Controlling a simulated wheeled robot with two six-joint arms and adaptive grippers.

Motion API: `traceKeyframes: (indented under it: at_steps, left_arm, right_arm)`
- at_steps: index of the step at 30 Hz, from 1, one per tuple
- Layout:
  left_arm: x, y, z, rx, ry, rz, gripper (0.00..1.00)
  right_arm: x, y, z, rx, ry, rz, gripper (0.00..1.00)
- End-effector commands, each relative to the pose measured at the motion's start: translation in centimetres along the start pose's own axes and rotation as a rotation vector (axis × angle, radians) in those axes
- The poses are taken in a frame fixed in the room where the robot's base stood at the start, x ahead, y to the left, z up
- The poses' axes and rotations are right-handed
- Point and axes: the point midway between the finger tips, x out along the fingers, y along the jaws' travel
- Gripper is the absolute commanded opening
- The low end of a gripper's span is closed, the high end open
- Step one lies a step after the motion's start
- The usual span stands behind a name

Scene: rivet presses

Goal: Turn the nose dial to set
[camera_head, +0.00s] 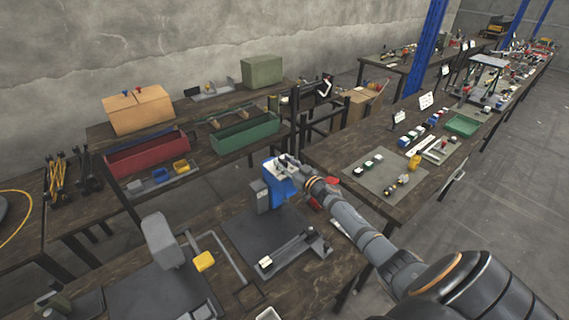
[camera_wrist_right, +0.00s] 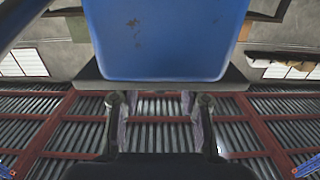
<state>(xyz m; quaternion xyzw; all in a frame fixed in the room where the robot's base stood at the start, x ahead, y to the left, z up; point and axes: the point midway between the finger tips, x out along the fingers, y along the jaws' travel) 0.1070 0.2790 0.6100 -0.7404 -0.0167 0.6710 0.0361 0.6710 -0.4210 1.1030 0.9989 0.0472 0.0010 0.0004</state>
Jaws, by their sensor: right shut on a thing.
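The blue press head (camera_head: 269,172) stands on a grey column at the back of a dark base plate (camera_head: 262,236) on the near bench. My right gripper (camera_head: 285,166) reaches in from the right, with its fingers against the front of this head. In the right wrist view the blue housing (camera_wrist_right: 165,38) fills the top, with a dark plate edge below it. The two fingers of my right gripper (camera_wrist_right: 158,108) stand apart just under that edge, shut on the nose dial, which is mostly hidden there. The dial's marks cannot be read. My left gripper is not in view.
A grey press (camera_head: 160,240) with a yellow block (camera_head: 204,261) stands at the left on the near bench. A small rail fixture (camera_head: 293,250) lies in front of the blue press. A red bin (camera_head: 148,154) and a green bin (camera_head: 245,134) stand on the bench behind.

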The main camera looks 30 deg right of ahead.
Motion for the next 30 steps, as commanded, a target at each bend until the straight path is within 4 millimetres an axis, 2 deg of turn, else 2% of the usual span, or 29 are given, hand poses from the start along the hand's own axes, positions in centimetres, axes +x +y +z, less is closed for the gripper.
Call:
traceKeyframes:
  at_steps: [1, 6, 14, 17, 30]
  left_arm:
    - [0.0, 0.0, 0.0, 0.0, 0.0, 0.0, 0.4]
    - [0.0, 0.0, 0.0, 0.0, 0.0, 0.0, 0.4]
    - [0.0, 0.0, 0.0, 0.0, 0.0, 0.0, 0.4]
    - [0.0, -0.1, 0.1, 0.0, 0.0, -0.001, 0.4]
    - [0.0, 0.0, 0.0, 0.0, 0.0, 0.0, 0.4]
  right_arm:
    - [-0.2, 0.0, 0.4, 0.0, -0.007, 0.002, 0.41]
    - [-0.1, 0.0, 0.3, 0.001, -0.006, 0.002, 0.61]
    - [-0.1, 0.0, 0.3, 0.0, -0.004, 0.001, 0.61]
    - [-0.7, 0.1, 0.3, 0.0, -0.005, 0.002, 0.61]
    - [-8.6, 0.0, 0.4, -0.003, -0.008, -0.002, 0.61]
